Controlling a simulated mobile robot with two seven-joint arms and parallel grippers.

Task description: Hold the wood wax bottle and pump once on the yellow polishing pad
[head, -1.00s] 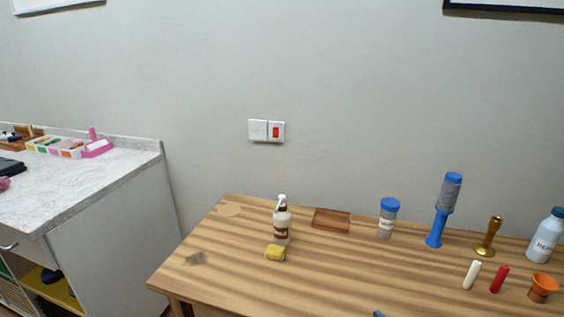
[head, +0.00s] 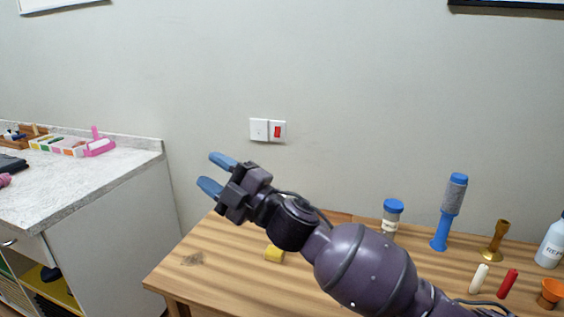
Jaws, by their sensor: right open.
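The yellow polishing pad (head: 274,254) lies on the wooden table (head: 220,275), left of the middle, partly beside my right forearm. The wood wax bottle is hidden behind my right arm in the head view. My right gripper (head: 211,174) is open and empty, raised above the table's left back area, with its blue fingers pointing left. Its wrist is above and behind the pad in the picture. My left gripper is not in view.
A blue-lidded jar (head: 392,212), a blue-handled roller (head: 446,212), a brass piece (head: 495,240), a white stick (head: 479,278), a red stick (head: 507,283), an orange cup (head: 550,294) and a white bottle (head: 551,243) stand at right. The table's front left is clear.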

